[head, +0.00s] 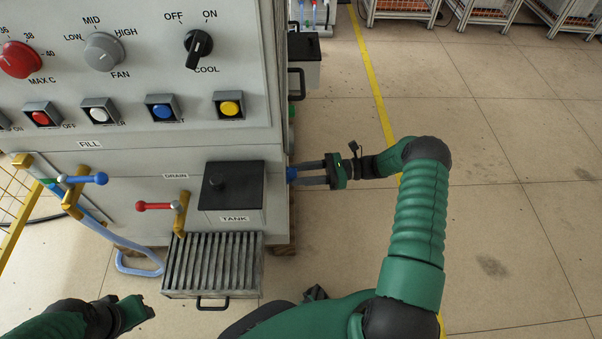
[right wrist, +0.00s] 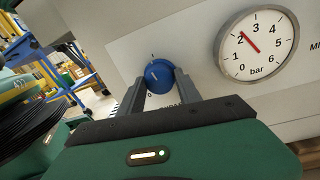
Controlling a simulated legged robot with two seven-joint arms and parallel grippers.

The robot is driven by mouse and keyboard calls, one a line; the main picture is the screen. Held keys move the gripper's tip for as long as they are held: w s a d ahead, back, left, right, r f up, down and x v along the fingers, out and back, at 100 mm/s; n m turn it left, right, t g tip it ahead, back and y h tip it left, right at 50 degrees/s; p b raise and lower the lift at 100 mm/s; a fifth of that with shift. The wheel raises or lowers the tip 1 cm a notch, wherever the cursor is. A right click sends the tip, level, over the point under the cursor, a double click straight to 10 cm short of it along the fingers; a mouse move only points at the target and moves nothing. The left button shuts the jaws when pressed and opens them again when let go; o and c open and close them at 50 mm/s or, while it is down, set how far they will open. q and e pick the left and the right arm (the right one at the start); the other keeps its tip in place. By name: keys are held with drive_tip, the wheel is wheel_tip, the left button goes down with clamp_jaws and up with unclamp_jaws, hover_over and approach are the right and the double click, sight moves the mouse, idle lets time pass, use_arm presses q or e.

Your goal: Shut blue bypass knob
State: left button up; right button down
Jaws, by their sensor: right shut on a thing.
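The blue bypass knob (right wrist: 158,74) is on the machine's side panel, below and left of a round pressure gauge in the right wrist view. A white pointer line shows on its face. In the head view only a bit of the blue knob (head: 291,174) shows at the machine's right edge. My right gripper (head: 300,173) reaches in from the right, with its fingers shut on the knob; the fingers (right wrist: 162,92) also show on either side of it in the right wrist view. My left gripper (head: 135,312) is low at the left, away from the machine; its finger opening is unclear.
The gauge (right wrist: 257,45) reads about 2 bar. The front panel holds a red-handled drain valve (head: 157,206), a blue-handled fill valve (head: 88,179) and a black tank lid (head: 232,187). A slatted grate (head: 212,264) juts out below. The floor at right is clear.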

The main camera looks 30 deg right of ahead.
drive_tip(key=shift+r, duration=0.1)
drive_tip(key=shift+s+a+f+n+t+h+p, duration=0.2)
drive_tip(key=shift+n+p, duration=1.1)
drive_tip(key=shift+n, duration=2.6)
drive_tip(key=shift+s+d+n+t+h+p, duration=0.1)
drive_tip(key=shift+n+t+h+p, duration=0.25)
drive_tip(key=shift+n+p, duration=2.25)
drive_tip(key=shift+s+a+f+n+t+h+b, duration=0.15)
drive_tip(key=shift+n+h, duration=0.2)
drive_tip(key=shift+n, duration=4.85)
drive_tip(key=shift+w, duration=0.1)
drive_tip(key=c, duration=0.9)
unclamp_jaws()
drive_tip(key=shift+o, duration=0.3)
drive_tip(key=shift+w+r, duration=0.1)
drive_tip(key=shift+r, duration=0.05)
